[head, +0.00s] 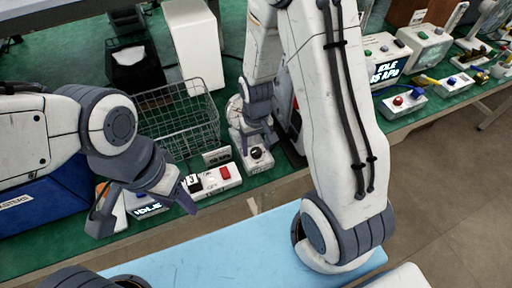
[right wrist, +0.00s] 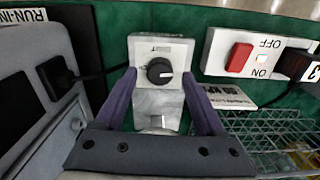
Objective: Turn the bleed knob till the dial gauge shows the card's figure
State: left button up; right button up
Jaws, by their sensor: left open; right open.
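The bleed knob (right wrist: 160,71) is a round black knob with a white pointer line, on a light grey unit (right wrist: 155,103). In the head view the knob (head: 257,153) sits at the bench's front, right of the wire basket. My right gripper (right wrist: 159,75) is open, with one finger on each side of the knob; I cannot tell whether they touch it. In the head view the right gripper (head: 255,128) is just behind the knob. A printed card (right wrist: 226,96) lies beside the unit, its figure too small to read surely. I make out no dial gauge face. My left gripper (head: 144,218) is open and empty at the left.
A wire basket (head: 178,122) stands behind a white switch box (head: 226,176) with a red rocker. A blue box (head: 40,208) stands at far left. A light blue surface (head: 220,245) is in front, mostly clear.

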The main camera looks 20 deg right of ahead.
aim_at(256, 151)
notch_tip(256, 151, up, 9)
jog(key=shift+r, duration=0.15)
dwell(0.5)
jog(key=s+a+r+n, duration=0.3)
jog(key=s+a, duration=0.3)
jog(key=s, duration=0.3)
jog(key=s+a+r+n+y, duration=0.1)
jog(key=s+a+r+n, duration=0.3)
jog(key=s, duration=0.5)
notch_tip(256, 151, up, 2)
jog(key=shift+a, duration=1.25)
